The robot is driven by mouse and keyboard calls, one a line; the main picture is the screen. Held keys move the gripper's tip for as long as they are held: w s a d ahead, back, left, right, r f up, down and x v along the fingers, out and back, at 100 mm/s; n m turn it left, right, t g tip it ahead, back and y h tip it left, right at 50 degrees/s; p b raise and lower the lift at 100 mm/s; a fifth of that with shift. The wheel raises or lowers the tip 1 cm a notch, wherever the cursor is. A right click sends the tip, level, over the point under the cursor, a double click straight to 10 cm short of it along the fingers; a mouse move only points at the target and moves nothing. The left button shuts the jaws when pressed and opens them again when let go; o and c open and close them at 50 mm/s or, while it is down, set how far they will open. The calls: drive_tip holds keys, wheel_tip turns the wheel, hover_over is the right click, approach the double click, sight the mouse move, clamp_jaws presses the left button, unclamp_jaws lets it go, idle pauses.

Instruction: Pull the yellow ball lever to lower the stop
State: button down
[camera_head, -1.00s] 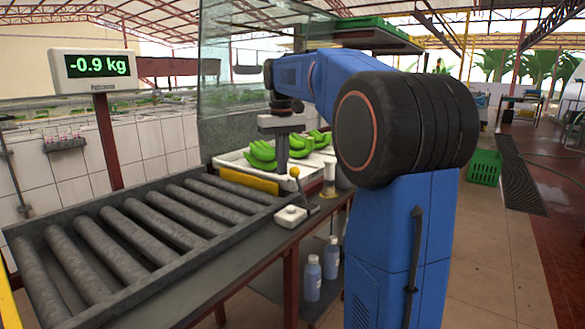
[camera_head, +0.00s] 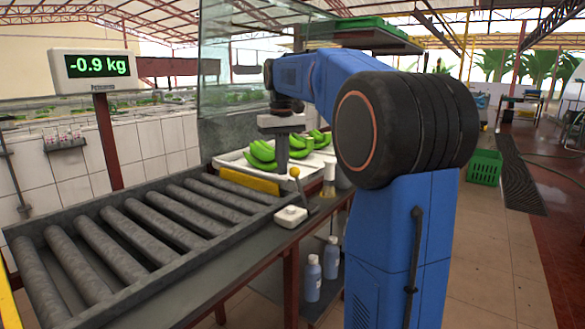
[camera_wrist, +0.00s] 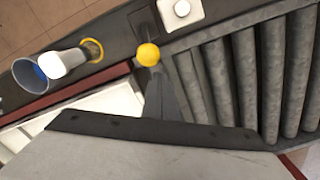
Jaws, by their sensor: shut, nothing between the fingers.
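The yellow ball (camera_head: 294,172) tops a thin lever that stands on the bench beside the roller conveyor's far end. It also shows in the wrist view (camera_wrist: 148,54), just beyond my fingertips. The yellow stop plate (camera_head: 250,181) stands upright across the conveyor's far end; I cannot make it out in the wrist view. My gripper (camera_head: 282,172) points down just left of and behind the ball in the head view. In the wrist view my gripper (camera_wrist: 157,75) has its fingers together and empty, close to the ball. I cannot tell whether they touch it.
A white box with a button (camera_head: 291,216) sits in front of the lever. The roller conveyor (camera_head: 50,229) runs to the left. Green bananas (camera_head: 262,152) lie in a white tray behind. A cup (camera_wrist: 35,73) stands near the lever.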

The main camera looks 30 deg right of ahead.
sight(300, 186)
drive_tip(key=shift+f, duration=0.1)
drive_tip(key=shift+f, duration=1.4)
drive_tip(key=shift+s+d, duration=0.5)
drive_tip(key=shift+s, duration=0.8)
drive_tip(key=shift+s+d, duration=0.45)
drive_tip(key=shift+s, duration=0.9)
drive_tip(key=shift+s+d, duration=0.5)
drive_tip(key=shift+s, duration=0.8)
drive_tip(key=shift+w, duration=0.15)
drive_tip(key=shift+w+a, duration=0.2)
drive_tip(key=shift+w, duration=0.2)
drive_tip(key=shift+r, duration=0.15)
